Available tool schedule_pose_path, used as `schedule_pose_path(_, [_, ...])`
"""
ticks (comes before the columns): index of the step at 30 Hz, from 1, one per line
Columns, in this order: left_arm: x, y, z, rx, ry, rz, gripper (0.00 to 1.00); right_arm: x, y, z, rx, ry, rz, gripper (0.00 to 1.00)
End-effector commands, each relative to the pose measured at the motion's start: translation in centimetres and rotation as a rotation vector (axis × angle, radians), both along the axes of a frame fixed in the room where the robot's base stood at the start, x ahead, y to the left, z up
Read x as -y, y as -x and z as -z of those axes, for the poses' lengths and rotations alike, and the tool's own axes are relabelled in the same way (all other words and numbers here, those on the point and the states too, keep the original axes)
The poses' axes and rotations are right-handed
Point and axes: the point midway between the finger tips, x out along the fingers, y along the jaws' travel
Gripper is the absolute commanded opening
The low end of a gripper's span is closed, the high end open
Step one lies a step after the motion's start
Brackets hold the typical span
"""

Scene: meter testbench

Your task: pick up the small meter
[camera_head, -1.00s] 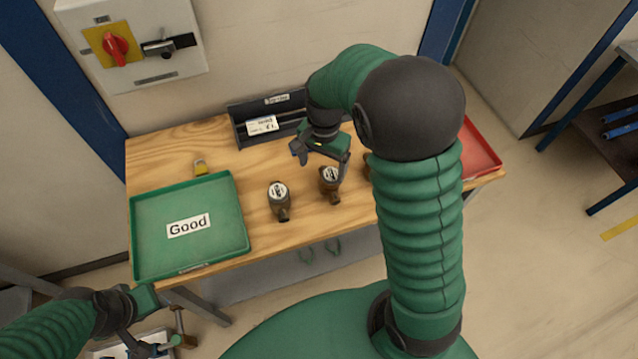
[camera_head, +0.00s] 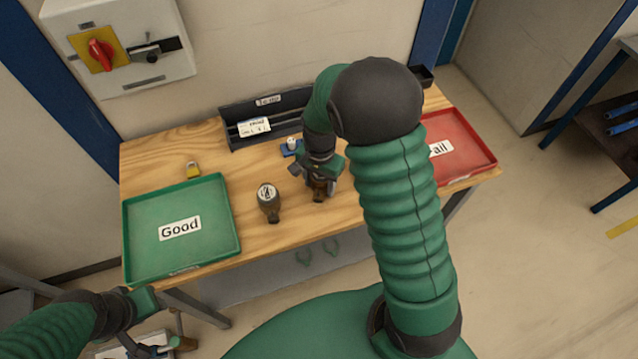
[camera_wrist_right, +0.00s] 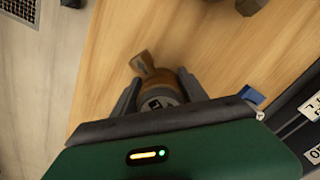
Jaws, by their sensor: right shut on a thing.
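My right gripper (camera_head: 320,182) points down over the middle of the wooden table and is shut on a brass-coloured meter (camera_head: 319,193). In the right wrist view the right gripper (camera_wrist_right: 162,92) has a finger on each side of that meter (camera_wrist_right: 163,82), and its round pale dial face is partly hidden by the gripper body. I cannot tell whether the meter touches the table. Another meter (camera_head: 268,201) with a white dial stands to the left, apart from the gripper. My left gripper (camera_head: 145,325) is low at the left, and its fingers are unclear.
A green tray labelled Good (camera_head: 222,235) lies on the left of the table. A red tray (camera_head: 478,150) lies on the right, partly behind my right arm. A dark rack (camera_head: 235,112) stands at the back, with a blue item (camera_head: 288,149) before it.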

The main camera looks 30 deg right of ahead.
Motion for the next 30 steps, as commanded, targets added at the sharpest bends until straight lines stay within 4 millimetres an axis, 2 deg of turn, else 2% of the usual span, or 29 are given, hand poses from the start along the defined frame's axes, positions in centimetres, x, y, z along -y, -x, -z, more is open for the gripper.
schedule_pose_path(1, [0.0, 0.0, 0.0, 0.0, 0.0, 0.0, 0.36, -0.1, 0.1, 0.0, -0.002, 0.001, 0.0, 0.32])
schedule_pose_path(6, [0.0, 0.0, 0.0, 0.0, 0.0, 0.0, 0.36, -0.2, 0.1, 0.0, -0.001, 0.003, -0.001, 0.1])
schedule_pose_path(9, [0.0, 0.0, 0.0, 0.0, 0.0, 0.0, 0.36, -0.3, 0.1, -0.1, 0.0, 0.004, -0.002, 0.0])
schedule_pose_path(22, [0.0, 0.0, 0.0, 0.0, 0.0, 0.0, 0.36, -0.2, 0.0, -0.6, 0.004, 0.003, -0.001, 0.0])
schedule_pose_path(26, [0.0, 0.0, -0.1, 0.0, 0.0, 0.0, 0.36, -0.2, 0.0, -1.7, 0.004, 0.003, -0.002, 0.0])
schedule_pose_path(30, [0.0, 0.0, -0.2, 0.0, 0.0, 0.0, 0.36, -0.2, -0.1, -3.7, 0.006, 0.003, -0.002, 0.0])
